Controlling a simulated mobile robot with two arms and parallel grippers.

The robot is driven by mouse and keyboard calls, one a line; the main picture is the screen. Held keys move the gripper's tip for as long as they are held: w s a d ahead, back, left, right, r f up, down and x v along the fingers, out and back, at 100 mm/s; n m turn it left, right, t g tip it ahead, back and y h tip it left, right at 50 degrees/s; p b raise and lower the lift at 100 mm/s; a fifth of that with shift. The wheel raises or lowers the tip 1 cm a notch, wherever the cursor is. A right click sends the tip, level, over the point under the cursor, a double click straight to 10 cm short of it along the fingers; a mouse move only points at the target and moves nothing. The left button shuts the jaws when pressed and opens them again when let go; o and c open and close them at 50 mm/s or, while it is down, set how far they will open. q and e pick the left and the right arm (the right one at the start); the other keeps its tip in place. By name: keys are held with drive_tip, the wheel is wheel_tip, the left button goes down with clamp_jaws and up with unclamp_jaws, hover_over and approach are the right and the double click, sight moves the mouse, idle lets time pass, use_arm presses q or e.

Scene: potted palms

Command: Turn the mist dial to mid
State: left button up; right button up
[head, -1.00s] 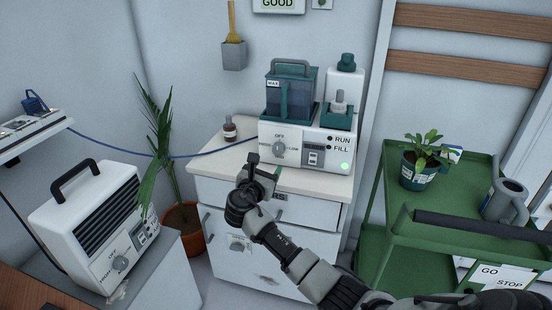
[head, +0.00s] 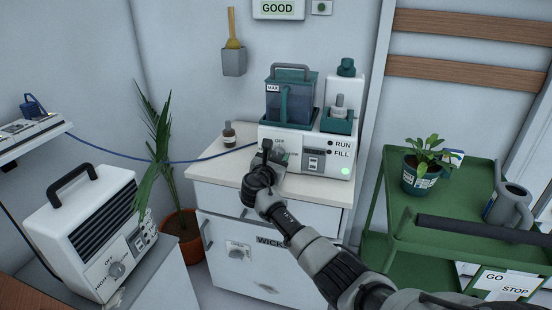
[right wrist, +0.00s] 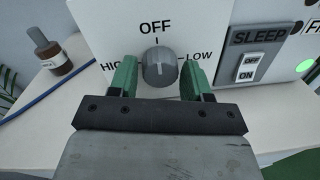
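The white mist machine (head: 330,165) stands on the cabinet with a dark teal water tank on top. Its grey dial (right wrist: 159,67) shows in the right wrist view with its pointer line upward at OFF. HIGH is printed to its left and LOW to its right; the area below the dial is hidden by my gripper. My right gripper (right wrist: 160,80) is open, one green finger on each side of the dial, with visible gaps. In the head view, my right gripper (head: 270,155) is in front of the dial and partly covers it. My left gripper is not in view.
A small brown bottle (head: 229,134) and a blue cord (head: 190,161) are left of the machine. A SLEEP switch (right wrist: 252,62) is right of the dial. A white heater with another dial (head: 117,269) stands lower left. A green cart (head: 385,220) stands at right.

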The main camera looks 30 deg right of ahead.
drive_tip(key=c, duration=0.6)
